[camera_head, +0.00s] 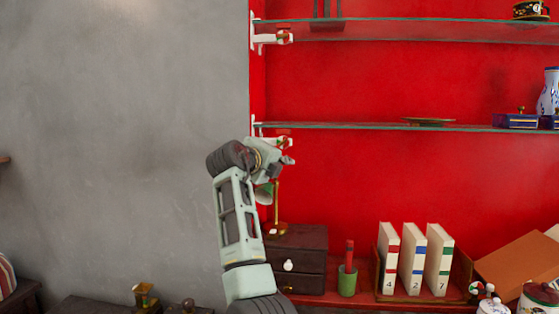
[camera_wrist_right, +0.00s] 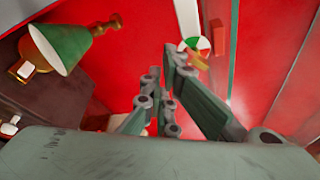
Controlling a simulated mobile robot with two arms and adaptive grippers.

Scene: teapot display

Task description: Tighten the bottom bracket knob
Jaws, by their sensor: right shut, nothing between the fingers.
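The bottom bracket (camera_head: 257,130) is white and fixed to the red wall's left edge under the lower glass shelf. Its knob shows in the wrist view as a round green, white and red disc (camera_wrist_right: 194,45). My right gripper (camera_head: 288,160) is raised just below the bracket, partly hiding that area in the head view. In the wrist view its fingers (camera_wrist_right: 172,72) are shut and empty, with their tips close to the knob's lower left edge. I cannot tell whether they touch it. My left gripper is not in view.
A similar upper bracket (camera_head: 268,38) holds the upper shelf. A brass lamp with a green shade (camera_wrist_right: 62,45) stands beside my right arm on a dark drawer box (camera_head: 305,245). A green cup (camera_head: 347,282) and several white binders (camera_head: 412,260) stand to the right.

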